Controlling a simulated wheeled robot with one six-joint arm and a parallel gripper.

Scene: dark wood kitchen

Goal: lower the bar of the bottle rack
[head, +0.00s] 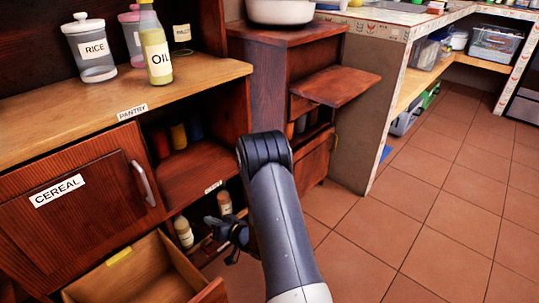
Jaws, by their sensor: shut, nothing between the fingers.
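The bottle rack (207,188) is the low, dark open bay under the pantry, with a small label on its upper edge. Two pale bottles stand inside: one (183,232) at the left and one (224,203) farther right. A thin reddish-brown strip (201,245) low in front of the bottles looks like the bar; its right part is hidden by my gripper, and I cannot tell its exact position. My black gripper (226,238) is shut and empty, in front of the rack's right side. Whether it touches the bar cannot be told.
An open wooden drawer (125,275) juts out at lower left. The closed cereal door (80,200) is above it. A cabinet (268,80) with a raised flap (335,87) stands right of the rack. The tiled floor (440,210) at right is clear.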

